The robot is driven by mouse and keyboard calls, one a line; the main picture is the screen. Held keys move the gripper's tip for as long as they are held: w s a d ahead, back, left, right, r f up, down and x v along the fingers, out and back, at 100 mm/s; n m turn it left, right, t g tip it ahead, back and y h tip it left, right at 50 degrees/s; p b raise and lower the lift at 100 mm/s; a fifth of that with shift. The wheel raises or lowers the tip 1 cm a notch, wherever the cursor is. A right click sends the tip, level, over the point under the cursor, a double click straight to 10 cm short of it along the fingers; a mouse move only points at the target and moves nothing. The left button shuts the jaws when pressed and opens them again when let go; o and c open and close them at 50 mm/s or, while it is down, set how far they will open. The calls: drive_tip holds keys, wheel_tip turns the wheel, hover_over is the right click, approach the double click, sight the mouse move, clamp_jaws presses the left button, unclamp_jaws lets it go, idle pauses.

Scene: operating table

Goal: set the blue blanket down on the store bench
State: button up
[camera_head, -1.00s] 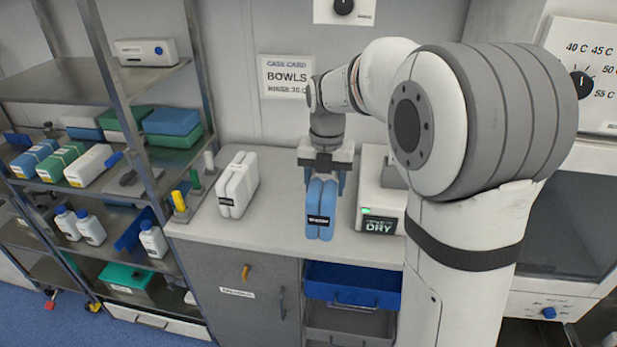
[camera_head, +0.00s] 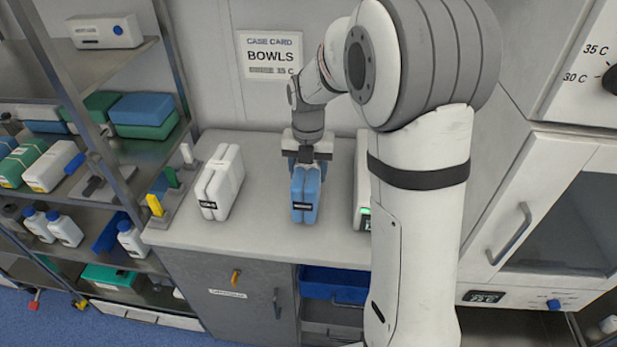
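The blue blanket (camera_head: 305,196) is a folded light-blue bundle with a dark label on its front end. It is at the middle of the grey store bench (camera_head: 265,235), upright and level. My gripper (camera_head: 305,168) is above its rear part, with the fingers down at the blanket's sides. The fingertips are hidden behind the blanket, so the grip itself is hard to see. The blanket's underside looks to be at or just above the bench top; I cannot tell which.
A white folded blanket (camera_head: 220,183) stands to the left on the bench. A white device with a green light (camera_head: 363,210) stands to the right, partly behind my arm. A metal shelf rack (camera_head: 75,65) borders the bench on the left. Bare bench lies between the two blankets.

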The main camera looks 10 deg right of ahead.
drive_tip(key=shift+s+a+f, duration=0.1)
drive_tip(key=shift+s+f, duration=0.05)
drive_tip(key=shift+f, duration=1.15)
drive_tip(key=shift+f, duration=0.1)
drive_tip(key=shift+f, duration=0.15)
drive_tip(key=o, duration=1.3)
